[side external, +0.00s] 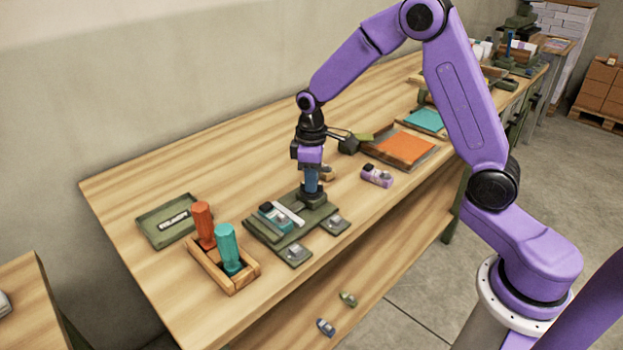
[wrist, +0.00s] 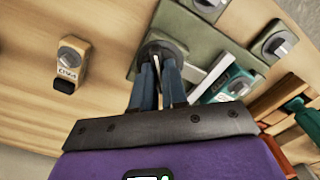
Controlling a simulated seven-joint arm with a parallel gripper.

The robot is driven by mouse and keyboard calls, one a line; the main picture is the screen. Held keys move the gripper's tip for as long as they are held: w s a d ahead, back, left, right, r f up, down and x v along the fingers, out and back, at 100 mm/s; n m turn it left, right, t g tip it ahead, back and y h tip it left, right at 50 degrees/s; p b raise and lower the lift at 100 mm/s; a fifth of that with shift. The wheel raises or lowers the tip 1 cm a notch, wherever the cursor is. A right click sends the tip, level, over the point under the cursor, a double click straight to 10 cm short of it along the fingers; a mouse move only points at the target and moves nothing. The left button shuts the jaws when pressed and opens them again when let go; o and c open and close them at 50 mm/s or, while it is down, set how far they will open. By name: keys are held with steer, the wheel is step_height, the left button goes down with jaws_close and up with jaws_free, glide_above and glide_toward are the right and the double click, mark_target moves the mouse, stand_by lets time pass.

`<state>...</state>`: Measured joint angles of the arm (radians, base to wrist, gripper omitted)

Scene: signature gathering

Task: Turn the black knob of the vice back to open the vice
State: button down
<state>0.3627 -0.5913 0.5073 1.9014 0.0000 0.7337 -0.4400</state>
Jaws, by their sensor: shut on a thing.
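The green vice (side external: 262,232) lies on the wooden bench, with a pale bar (side external: 291,213) across it and a teal block (side external: 272,217) beside the bar. Its black knob (side external: 313,198) is at the far right end of the plate. My gripper (side external: 312,187) points down over the knob, its blue fingers shut on it. In the wrist view the fingers (wrist: 161,66) reach the round black knob (wrist: 165,47) and hide part of it. The pale bar (wrist: 211,76) and teal block (wrist: 228,84) also show there, a little apart from the fingers.
A purple item (side external: 376,176) lies to the right, with an orange pad (side external: 405,147) behind. A wooden block (wrist: 70,62) stands left of the knob.

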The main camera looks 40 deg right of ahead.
steer(key=n, duration=0.5)
steer(key=shift+n, duration=2.6)
steer(key=c, duration=1.2)
jaws_free()
steer(key=shift+o, duration=0.2)
steer(key=shift+r, duration=0.1)
step_height(320, 180, up, 17)
steer(key=shift+r, duration=0.15)
steer(key=shift+s+a, duration=0.1)
